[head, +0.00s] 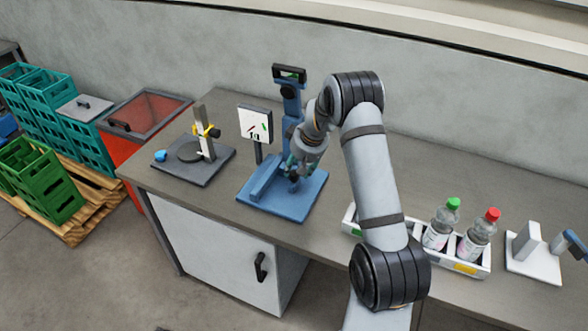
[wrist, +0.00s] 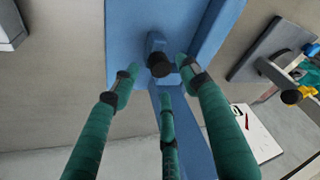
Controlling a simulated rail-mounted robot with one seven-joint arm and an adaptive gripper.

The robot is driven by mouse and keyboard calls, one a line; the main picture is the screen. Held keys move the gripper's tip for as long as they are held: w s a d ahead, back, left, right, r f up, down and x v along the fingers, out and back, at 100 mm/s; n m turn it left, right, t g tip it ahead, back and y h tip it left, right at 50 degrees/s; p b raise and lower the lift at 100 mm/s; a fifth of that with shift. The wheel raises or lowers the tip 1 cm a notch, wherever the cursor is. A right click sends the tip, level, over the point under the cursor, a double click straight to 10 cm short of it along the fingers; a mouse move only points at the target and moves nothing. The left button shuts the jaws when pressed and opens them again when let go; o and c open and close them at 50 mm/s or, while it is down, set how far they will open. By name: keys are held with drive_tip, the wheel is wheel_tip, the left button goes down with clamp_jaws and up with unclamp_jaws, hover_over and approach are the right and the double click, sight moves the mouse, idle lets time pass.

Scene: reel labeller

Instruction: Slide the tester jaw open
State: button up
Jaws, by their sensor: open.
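The blue tester (head: 306,203) stands on the bench, with a flat base and a tall column carrying a dark head. A blue jaw part with a black knob (wrist: 159,64) shows in the wrist view, over the blue tester base (wrist: 130,40). My gripper (head: 294,174) is low over the base, in front of the column. In the wrist view, my gripper (wrist: 159,82) has its green fingers spread around the knob area, with a gap between them. Whether a finger touches the knob cannot be told. In the head view my gripper largely hides the jaw.
A white display panel (head: 255,124) stands close to the left of the tester. A grey gauge stand (head: 185,166) is farther left. A white tray (head: 467,266) with bottles and a white fixture (head: 534,258) are at right. The bench front (head: 200,205) is clear.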

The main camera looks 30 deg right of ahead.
sight(294, 172)
drive_tip(key=shift+p+x, duration=0.4)
drive_tip(key=shift+x, duration=1.45)
drive_tip(key=shift+a, duration=0.1)
drive_tip(key=shift+c, duration=0.3)
drive_tip(key=c, duration=0.6)
drive_tip(key=shift+w+r, duration=0.15)
clamp_jaws()
